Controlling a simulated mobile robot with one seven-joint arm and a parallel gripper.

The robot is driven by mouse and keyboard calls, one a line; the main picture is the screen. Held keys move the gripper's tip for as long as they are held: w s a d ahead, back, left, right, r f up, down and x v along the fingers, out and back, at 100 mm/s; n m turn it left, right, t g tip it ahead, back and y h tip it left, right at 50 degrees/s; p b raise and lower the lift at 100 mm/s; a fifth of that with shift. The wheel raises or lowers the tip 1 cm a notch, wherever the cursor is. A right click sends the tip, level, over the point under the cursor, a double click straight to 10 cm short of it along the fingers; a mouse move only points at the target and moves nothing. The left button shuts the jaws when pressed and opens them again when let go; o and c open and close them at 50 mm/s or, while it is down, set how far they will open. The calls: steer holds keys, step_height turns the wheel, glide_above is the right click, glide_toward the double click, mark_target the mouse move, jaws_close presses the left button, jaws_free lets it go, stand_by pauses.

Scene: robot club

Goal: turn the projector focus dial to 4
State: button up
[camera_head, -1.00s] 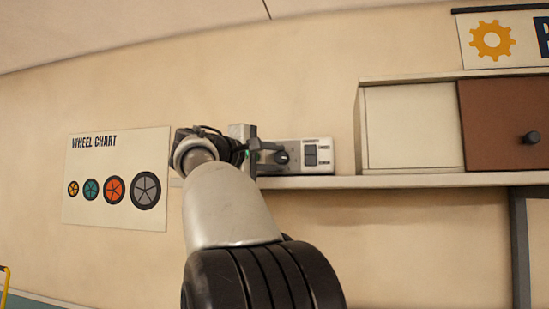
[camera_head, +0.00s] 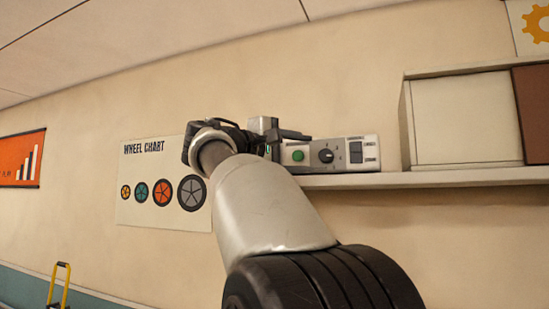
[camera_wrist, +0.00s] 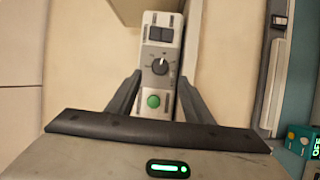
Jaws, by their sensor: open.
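The projector control panel (camera_head: 343,146) is a pale unit on the wall shelf. Its focus dial (camera_head: 326,156) is a round dark knob with a white pointer mark; the scale figures are too small to read. In the wrist view the dial (camera_wrist: 159,66) has its mark toward the top of the picture, toward the black switches. My gripper (camera_wrist: 160,76) is open, its two fingers apart on either side of the panel in that view, with nothing between them seen held. In the head view my gripper (camera_head: 292,134) is left of the dial, apart from it.
A green button (camera_head: 298,155) sits left of the dial, and black rocker switches (camera_head: 356,152) sit right of it. A cabinet (camera_head: 460,120) stands on the shelf (camera_head: 430,179) farther right. A wheel chart (camera_head: 140,190) hangs on the wall at left.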

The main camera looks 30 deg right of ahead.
steer(key=b+v, duration=0.1)
steer(key=v, duration=0.9)
steer(key=s+a+f+y, duration=0.2)
steer(key=s+f+y, duration=0.2)
steer(key=f, duration=0.7)
steer(key=s+a+f+y+p, duration=0.1)
steer(key=s+a+f+y, duration=0.2)
steer(key=f, duration=0.8)
steer(key=s+a+f+y, duration=0.1)
steer(key=s+f+y, duration=0.4)
steer(key=f, duration=0.7)
steer(key=s+a+f+m+y, duration=0.1)
steer(key=s+a+f+y, duration=0.2)
steer(key=f, duration=0.4)
steer(key=s+a+f+m+y, duration=0.2)
steer(key=s+a+f, duration=0.3)
steer(key=f, duration=0.2)
steer(key=shift+s+a+y, duration=0.15)
steer(key=shift+y, duration=0.25)
